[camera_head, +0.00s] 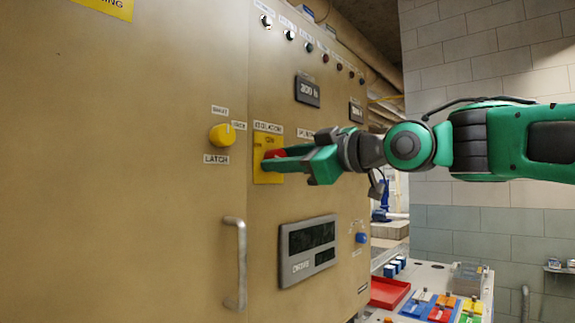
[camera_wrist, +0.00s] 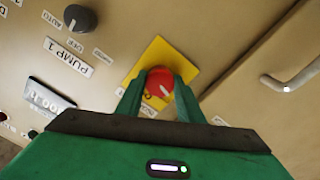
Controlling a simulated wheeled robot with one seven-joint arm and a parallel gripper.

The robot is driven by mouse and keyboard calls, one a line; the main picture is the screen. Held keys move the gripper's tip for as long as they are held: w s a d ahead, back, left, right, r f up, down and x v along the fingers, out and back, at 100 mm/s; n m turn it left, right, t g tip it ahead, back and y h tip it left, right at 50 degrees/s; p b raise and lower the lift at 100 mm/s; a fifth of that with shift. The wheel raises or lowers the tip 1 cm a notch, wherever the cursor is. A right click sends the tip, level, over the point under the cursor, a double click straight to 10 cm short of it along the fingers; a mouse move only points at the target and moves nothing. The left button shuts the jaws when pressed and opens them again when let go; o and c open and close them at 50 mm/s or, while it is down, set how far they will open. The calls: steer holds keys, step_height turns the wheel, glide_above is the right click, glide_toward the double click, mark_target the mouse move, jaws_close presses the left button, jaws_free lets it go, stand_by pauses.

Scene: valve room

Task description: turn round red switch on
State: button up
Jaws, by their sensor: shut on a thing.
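The round red switch (camera_wrist: 159,84) sits on a yellow plate on the beige cabinet front. It has a white pointer mark and shows between my fingers in the wrist view. My gripper (camera_wrist: 158,92) is shut on the switch, with one finger on each side. In the head view the red switch (camera_head: 274,154) shows only partly, because my green gripper (camera_head: 280,160) covers much of it. The yellow plate (camera_head: 266,141) carries small lettering that is partly hidden.
A yellow latch knob (camera_head: 222,135) and a metal door handle (camera_head: 236,262) are left of the switch. A display panel (camera_head: 308,249) lies below. A black knob (camera_wrist: 79,18) labelled PUMP 1 is nearby. A table with a red tray (camera_head: 388,292) stands at lower right.

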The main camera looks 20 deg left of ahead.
steer(key=shift+w+d+r+m+g, duration=0.1)
steer(key=shift+w+m+g, duration=0.05)
steer(key=shift+m, duration=3.6)
steer(key=shift+w+d+r+m+g, duration=0.1)
steer(key=shift+m+g, duration=0.05)
steer(key=shift+m, duration=3.6)
steer(key=o, duration=1.1)
steer(key=shift+a+f, duration=0.1)
steer(key=shift+c, duration=0.2)
